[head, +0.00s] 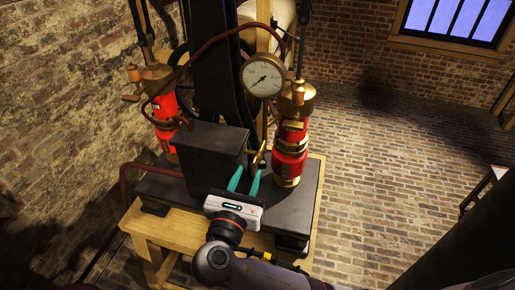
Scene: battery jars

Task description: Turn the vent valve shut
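A small brass valve (258,157), which looks like the vent valve, stands on the dark base plate of the machine, between a black box and the right red cylinder. My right gripper (248,171) reaches in from the front, just below and in front of the valve in the picture. Its two teal fingers are spread apart, with nothing visible held between them. The right fingertip overlaps the lower part of the valve in the picture; I cannot tell whether they touch. The valve's exact handle angle is too small to read. My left gripper is not in view.
The black box (203,150) is close on the left. A second red cylinder (165,108) stands farther left. A wooden bench (160,232) carries the machine.

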